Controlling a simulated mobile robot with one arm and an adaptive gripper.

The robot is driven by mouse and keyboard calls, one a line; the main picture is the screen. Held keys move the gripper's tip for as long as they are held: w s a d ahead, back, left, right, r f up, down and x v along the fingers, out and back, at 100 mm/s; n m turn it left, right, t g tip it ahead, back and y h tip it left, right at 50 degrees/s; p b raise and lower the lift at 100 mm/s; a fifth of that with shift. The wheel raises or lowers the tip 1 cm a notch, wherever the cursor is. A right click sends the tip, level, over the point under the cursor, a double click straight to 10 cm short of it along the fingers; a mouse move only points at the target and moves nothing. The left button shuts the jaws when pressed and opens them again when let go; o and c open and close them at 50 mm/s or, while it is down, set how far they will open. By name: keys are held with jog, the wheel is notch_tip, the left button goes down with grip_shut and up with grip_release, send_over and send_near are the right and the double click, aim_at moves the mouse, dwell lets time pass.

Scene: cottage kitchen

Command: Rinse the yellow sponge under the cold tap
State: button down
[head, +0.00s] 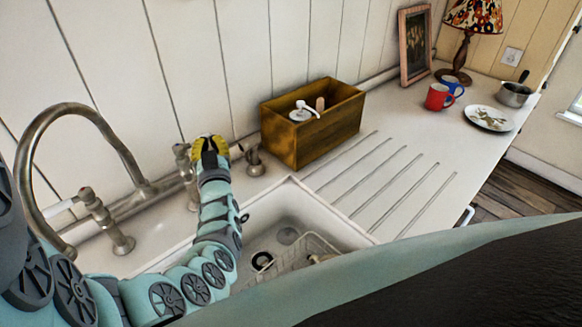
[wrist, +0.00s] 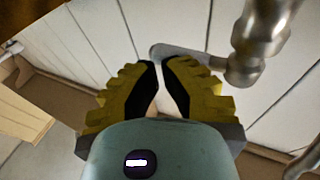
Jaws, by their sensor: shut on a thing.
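My gripper (head: 209,143) has yellow ribbed fingers and is beside the metal tap handle (head: 182,158) at the back of the sink. In the wrist view the fingertips (wrist: 160,64) close on the end of this tap's lever (wrist: 195,57), which points left from its metal stem (wrist: 262,35). Their exact contact is partly hidden. The curved spout (head: 75,108) stands to the left. I cannot make out the yellow sponge in either view. No running water shows.
The white sink (head: 330,232) holds a wire basket (head: 300,262) with unclear contents. A wooden box (head: 318,135) and a short metal fixture (head: 253,160) stand right of my gripper. The ridged drainboard (head: 395,185) is clear; mugs, plate (head: 489,119) and pan are farther right.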

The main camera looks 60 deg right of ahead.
jog(key=shift+w+d+f+b, duration=0.15)
jog(key=shift+d+f+b, duration=0.05)
jog(key=shift+f+b, duration=0.1)
dwell(0.5)
